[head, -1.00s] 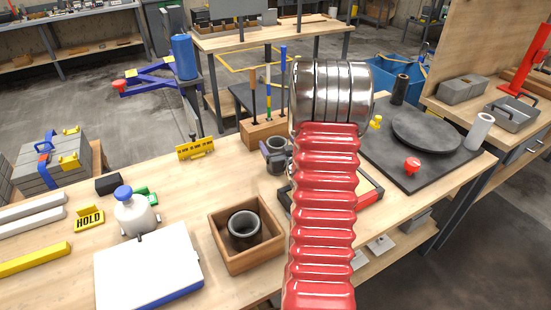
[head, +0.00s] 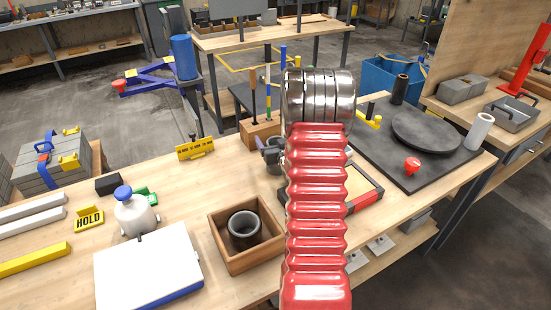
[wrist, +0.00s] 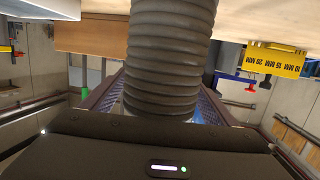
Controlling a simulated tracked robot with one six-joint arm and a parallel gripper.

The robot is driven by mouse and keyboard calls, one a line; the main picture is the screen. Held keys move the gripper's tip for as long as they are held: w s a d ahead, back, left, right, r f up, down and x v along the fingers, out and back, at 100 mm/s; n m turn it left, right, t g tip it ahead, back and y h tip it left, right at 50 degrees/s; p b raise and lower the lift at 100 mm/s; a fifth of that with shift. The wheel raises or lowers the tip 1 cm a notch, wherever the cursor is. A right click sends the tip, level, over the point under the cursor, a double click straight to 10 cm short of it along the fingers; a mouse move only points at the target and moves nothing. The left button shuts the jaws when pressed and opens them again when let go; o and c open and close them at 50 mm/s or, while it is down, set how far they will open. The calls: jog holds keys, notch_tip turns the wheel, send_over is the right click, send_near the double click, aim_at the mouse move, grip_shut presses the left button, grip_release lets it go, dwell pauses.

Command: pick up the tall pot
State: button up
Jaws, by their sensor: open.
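The tall pot (wrist: 172,50) is a grey ribbed cylinder filling the middle of the inverted wrist view. Its base end is toward the pale tabletop at the top of that picture. My gripper (wrist: 160,98) is open, with a mesh-like finger showing at each side of the pot. The pot stands between the fingers and hides their inner parts, so I cannot tell whether they touch it. In the head view my red and chrome arm covers most of this spot.
A wooden tool block (head: 258,132) stands just behind, and a yellow sign (head: 195,148) is at the back left. A wooden box (head: 218,228) with a dark ring-shaped pot (head: 244,230) is nearer. A black board (head: 412,170) lies to the right.

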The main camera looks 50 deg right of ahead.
jog(key=shift+c, duration=0.4)
jog(key=c, duration=1.9)
grip_shut()
jog(key=shift+r, duration=0.1)
notch_tip(320, 180, up, 10)
